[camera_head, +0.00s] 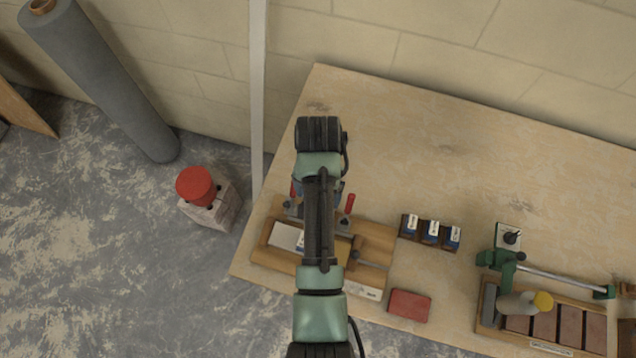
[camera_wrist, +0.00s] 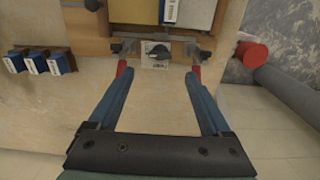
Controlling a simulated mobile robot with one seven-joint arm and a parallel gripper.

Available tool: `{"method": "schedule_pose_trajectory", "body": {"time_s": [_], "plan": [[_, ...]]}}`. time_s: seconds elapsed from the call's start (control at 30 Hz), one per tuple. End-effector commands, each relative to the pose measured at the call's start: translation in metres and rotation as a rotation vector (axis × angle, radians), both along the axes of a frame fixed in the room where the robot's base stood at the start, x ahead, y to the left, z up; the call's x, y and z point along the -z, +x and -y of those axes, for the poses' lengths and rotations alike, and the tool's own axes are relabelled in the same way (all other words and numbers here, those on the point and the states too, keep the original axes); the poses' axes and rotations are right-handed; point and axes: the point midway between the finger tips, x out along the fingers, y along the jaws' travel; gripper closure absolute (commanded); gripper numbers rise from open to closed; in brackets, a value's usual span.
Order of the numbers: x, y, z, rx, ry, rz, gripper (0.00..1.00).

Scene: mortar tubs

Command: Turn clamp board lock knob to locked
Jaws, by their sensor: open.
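The clamp board (camera_head: 378,240) is a wooden board at the table's left end, also at the top of the wrist view (camera_wrist: 92,22). Its lock knob (camera_wrist: 155,49) is small and dark, on a pale labelled plate (camera_wrist: 157,64) at the board's near edge in the wrist view. Which setting it points to is too small to read. My gripper (camera_wrist: 159,74) is open, its blue fingers spread either side of the knob plate, with nothing between them. Whether it touches the knob cannot be told. In the head view my arm hides the knob and most of the gripper.
Blue-labelled blocks (camera_head: 432,232) and a red block (camera_head: 409,305) lie to the right. A green-and-wood fixture (camera_head: 545,312) stands farther right. The table (camera_head: 420,140) behind is clear.

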Motion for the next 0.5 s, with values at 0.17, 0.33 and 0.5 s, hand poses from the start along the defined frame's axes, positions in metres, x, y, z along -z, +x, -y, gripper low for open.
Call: {"method": "schedule_pose_trajectory", "body": {"time_s": [0.17,0.33,0.5], "plan": [[-0.029,0.001,0.0,0.0,0.0,0.004,0.18],[-0.042,0.001,0.0,0.0,0.0,0.002,0.18],[-0.044,0.0,0.0,0.0,0.0,0.0,0.18]]}}
